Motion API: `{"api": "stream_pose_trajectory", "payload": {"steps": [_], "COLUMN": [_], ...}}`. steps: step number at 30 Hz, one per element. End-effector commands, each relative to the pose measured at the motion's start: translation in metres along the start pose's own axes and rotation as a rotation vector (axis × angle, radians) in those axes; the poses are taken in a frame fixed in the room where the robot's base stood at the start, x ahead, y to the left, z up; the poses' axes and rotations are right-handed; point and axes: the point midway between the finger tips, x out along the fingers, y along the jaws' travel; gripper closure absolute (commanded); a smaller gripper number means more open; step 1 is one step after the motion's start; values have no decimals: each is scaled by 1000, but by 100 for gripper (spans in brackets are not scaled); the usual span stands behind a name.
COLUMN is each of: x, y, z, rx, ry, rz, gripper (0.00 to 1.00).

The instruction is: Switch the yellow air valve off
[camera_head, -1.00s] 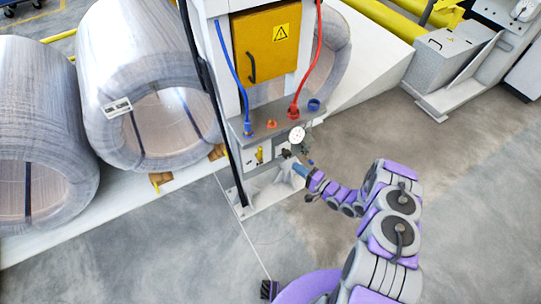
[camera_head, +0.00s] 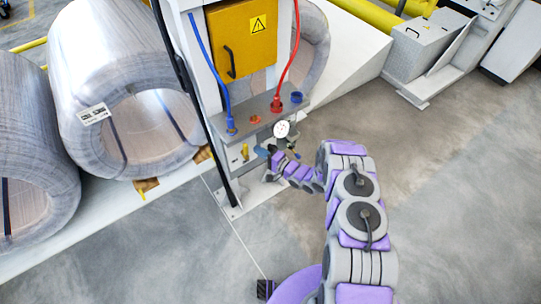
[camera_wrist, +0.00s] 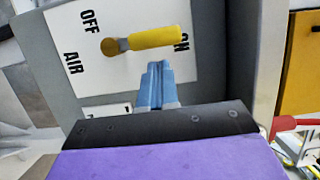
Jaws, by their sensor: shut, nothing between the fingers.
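The yellow air valve handle (camera_wrist: 155,38) shows in the wrist view on a white plate (camera_wrist: 80,22) marked AIR, OFF and ON. The handle points toward ON, and its end covers part of that word. In the head view the valve (camera_head: 245,152) is a small yellow spot on the station's lower panel. My gripper (camera_wrist: 156,68) has blue fingers, shut and empty, just below the handle in the wrist view. I cannot tell whether the fingertips touch the handle. In the head view the gripper (camera_head: 266,151) is at the panel, just right of the valve.
A gauge (camera_head: 281,129) sits right above my gripper. A grey shelf (camera_head: 262,120) carries blue and red hose fittings under a yellow cabinet (camera_head: 240,42). Large wrapped coils (camera_head: 85,75) stand to the left. The floor to the right is clear.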

Motion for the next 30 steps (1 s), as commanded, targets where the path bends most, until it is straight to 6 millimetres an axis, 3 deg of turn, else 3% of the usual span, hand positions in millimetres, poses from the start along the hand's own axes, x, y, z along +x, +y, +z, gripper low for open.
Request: {"api": "stream_pose_trajectory", "payload": {"steps": [8, 30], "x": [12, 7], "y": [0, -2], "z": [12, 9], "rx": [-1, -64], "ry": [0, 1], "rz": [0, 21], "gripper": [100, 100]}}
